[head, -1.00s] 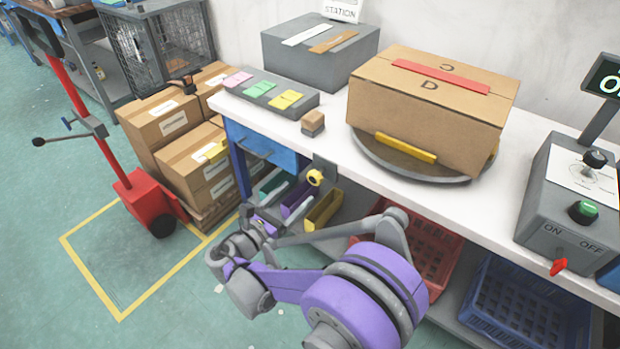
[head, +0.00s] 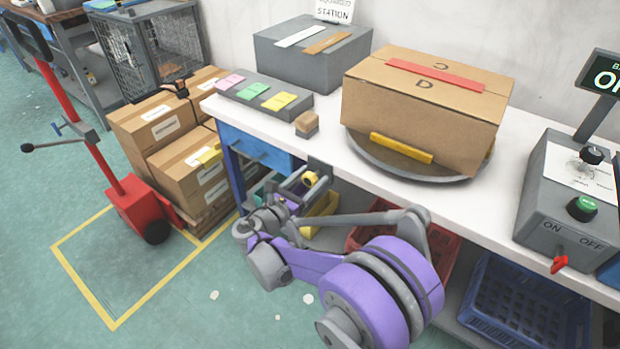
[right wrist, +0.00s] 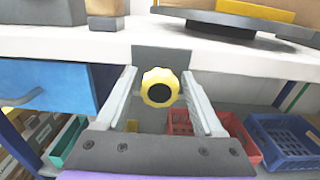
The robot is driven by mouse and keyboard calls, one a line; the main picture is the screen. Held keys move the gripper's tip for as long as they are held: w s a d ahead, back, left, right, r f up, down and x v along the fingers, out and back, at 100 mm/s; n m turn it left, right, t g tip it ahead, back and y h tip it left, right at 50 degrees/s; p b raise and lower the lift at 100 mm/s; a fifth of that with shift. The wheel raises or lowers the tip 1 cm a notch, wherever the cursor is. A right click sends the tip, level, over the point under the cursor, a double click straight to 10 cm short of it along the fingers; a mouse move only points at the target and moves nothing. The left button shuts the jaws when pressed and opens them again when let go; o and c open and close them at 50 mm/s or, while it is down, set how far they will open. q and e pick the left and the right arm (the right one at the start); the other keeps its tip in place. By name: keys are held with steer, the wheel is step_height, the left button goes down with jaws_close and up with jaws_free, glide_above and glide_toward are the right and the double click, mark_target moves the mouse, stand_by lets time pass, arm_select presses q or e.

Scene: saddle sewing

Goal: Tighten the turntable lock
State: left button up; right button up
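The turntable lock is a yellow knob with a dark centre (right wrist: 160,88) on a grey plate (right wrist: 165,62) under the table's front edge. The knob also shows in the head view (head: 310,179). My right gripper (right wrist: 162,82) is open, with one finger on each side of the knob in the right wrist view. The fingers look apart from it, and I cannot tell how deep the knob sits between them. The round grey turntable (head: 372,158) carries a cardboard box (head: 425,118) with a red strip on top and a yellow block at its front. My left gripper is not in view.
A control box (head: 560,215) with a red switch stands at the table's right. A small wooden block (head: 306,124) sits near the front edge. A blue drawer (head: 262,153) lies left of the knob. A blue crate (head: 520,305) and a red crate stand below.

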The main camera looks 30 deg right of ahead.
jaws_close()
steer(key=m+p, duration=0.1)
steer(key=m, duration=0.3)
steer(key=shift+m, duration=0.3)
steer(key=m+p, duration=0.1)
steer(key=m, duration=0.4)
steer(key=shift+s+d, duration=0.1)
steer(key=shift+s, duration=0.05)
steer(key=m+p, duration=0.1)
steer(key=m, duration=0.4)
steer(key=shift+f+m, duration=0.15)
steer(key=shift+m, duration=0.25)
steer(key=m, duration=0.4)
steer(key=shift+f+m+p, duration=0.1)
steer(key=shift+m+p, duration=0.2)
steer(key=shift+m, duration=0.1)
